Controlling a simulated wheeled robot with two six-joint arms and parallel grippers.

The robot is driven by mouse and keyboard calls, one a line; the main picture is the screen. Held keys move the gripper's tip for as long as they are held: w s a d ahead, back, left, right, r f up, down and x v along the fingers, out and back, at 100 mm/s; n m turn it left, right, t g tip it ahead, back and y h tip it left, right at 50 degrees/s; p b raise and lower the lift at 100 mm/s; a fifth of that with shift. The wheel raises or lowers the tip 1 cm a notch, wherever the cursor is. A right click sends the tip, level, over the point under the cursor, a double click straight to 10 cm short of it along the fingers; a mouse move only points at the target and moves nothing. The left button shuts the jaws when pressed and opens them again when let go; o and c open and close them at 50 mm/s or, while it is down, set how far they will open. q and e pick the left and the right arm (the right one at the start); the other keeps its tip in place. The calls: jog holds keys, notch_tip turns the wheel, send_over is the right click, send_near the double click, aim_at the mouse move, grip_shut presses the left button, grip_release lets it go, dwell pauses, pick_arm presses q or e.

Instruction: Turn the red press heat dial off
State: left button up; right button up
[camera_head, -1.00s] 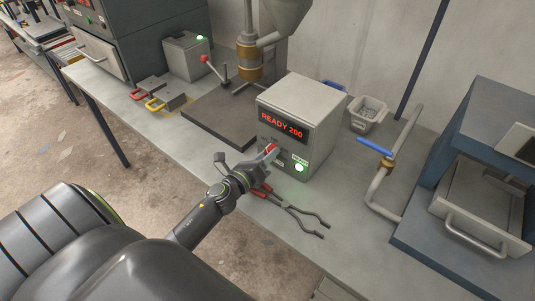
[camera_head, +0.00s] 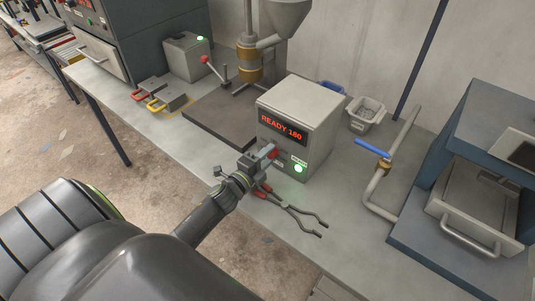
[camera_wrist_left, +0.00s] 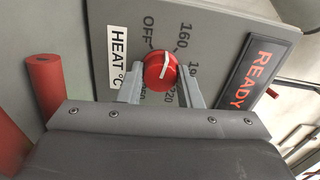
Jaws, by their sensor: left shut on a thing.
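The red heat dial (camera_head: 274,154) is on the front of a grey control box (camera_head: 300,100), mostly covered by my gripper in the head view. In the left wrist view the dial (camera_wrist_left: 160,71) shows clearly, with a white pointer mark slanting up toward the side where 160 is printed. OFF is printed up and to the left of it, beside a "HEAT °C" label (camera_wrist_left: 117,57). The box display (camera_head: 283,129) reads READY 180. My left gripper (camera_wrist_left: 160,85) is shut on the dial, one finger on each side. My right gripper is not in view.
Red-handled tongs (camera_head: 300,216) lie on the bench just in front of the box. A lit green lamp (camera_head: 298,168) is right of the dial. A pipe with a blue lever (camera_head: 373,147) stands to the right. A red-knobbed lever (camera_head: 213,66) is behind left.

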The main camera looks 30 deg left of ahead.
pick_arm(q)
jog(key=n+p, duration=0.1)
jog(key=n, duration=0.2)
jog(key=shift+r+n, duration=0.1)
jog(key=shift+n, duration=0.2)
jog(key=shift+n+p, duration=0.7)
jog(key=shift+n, duration=0.5)
jog(key=o, duration=1)
jog(key=shift+s+a+b, duration=0.25)
jog(key=shift+s+b, duration=0.5)
jog(key=shift+s, duration=2.15)
jog(key=shift+s+a+b, duration=0.2)
jog(key=shift+s+b, duration=0.55)
jog(key=shift+s, duration=2.2)
jog(key=shift+s+a+b, duration=0.25)
jog(key=shift+s+b, duration=0.5)
jog(key=shift+s, duration=2.15)
jog(key=shift+n, duration=0.3)
